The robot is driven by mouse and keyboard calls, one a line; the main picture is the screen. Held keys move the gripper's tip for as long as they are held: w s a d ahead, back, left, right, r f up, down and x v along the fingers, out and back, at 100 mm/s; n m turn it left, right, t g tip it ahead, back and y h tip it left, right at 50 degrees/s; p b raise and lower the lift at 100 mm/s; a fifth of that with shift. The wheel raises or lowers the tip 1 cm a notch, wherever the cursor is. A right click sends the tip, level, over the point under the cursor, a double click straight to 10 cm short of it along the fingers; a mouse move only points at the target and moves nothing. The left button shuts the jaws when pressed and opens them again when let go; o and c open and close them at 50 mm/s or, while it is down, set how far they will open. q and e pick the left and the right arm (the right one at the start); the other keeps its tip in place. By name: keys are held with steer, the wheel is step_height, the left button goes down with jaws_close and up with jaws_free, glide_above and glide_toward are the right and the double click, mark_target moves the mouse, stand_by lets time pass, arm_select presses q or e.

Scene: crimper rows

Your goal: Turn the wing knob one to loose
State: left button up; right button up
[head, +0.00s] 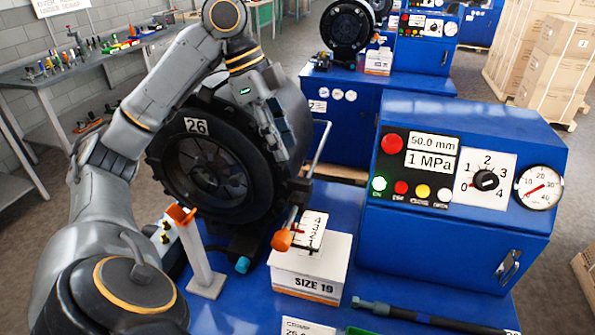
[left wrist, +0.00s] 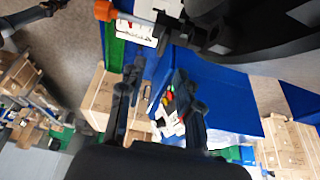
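A black knob (head: 485,180) sits on a white dial marked 0 to 4, on the blue control box (head: 450,215). I cannot tell if this is wing knob one; no "loose" mark is readable. A small scale card (head: 310,231) stands by an orange-tipped lever (head: 282,240) in front of the black crimper head (head: 215,175). My left gripper (head: 276,128) hangs at the right side of this head, left of the control box. In the left wrist view its two fingers (left wrist: 160,75) are apart with nothing held; a white button panel (left wrist: 170,110) shows beyond them. My right gripper is out of view.
A white box marked SIZE 19 (head: 310,268) stands on the blue bench, with a dark rod (head: 420,317) at the front. An orange-topped white post (head: 205,270) stands at left. More blue machines (head: 375,90) and boxes (head: 555,75) are behind.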

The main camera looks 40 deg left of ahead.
mark_target(300, 181)
arm_select(q)
steer(key=x, duration=0.4)
steer(key=shift+a+f, duration=0.15)
steer(key=shift+a, duration=0.05)
steer(key=x, duration=0.4)
steer(key=shift+f, duration=0.1)
steer(key=shift+w+d+f, duration=0.1)
steer(key=shift+f, duration=0.1)
jaws_close()
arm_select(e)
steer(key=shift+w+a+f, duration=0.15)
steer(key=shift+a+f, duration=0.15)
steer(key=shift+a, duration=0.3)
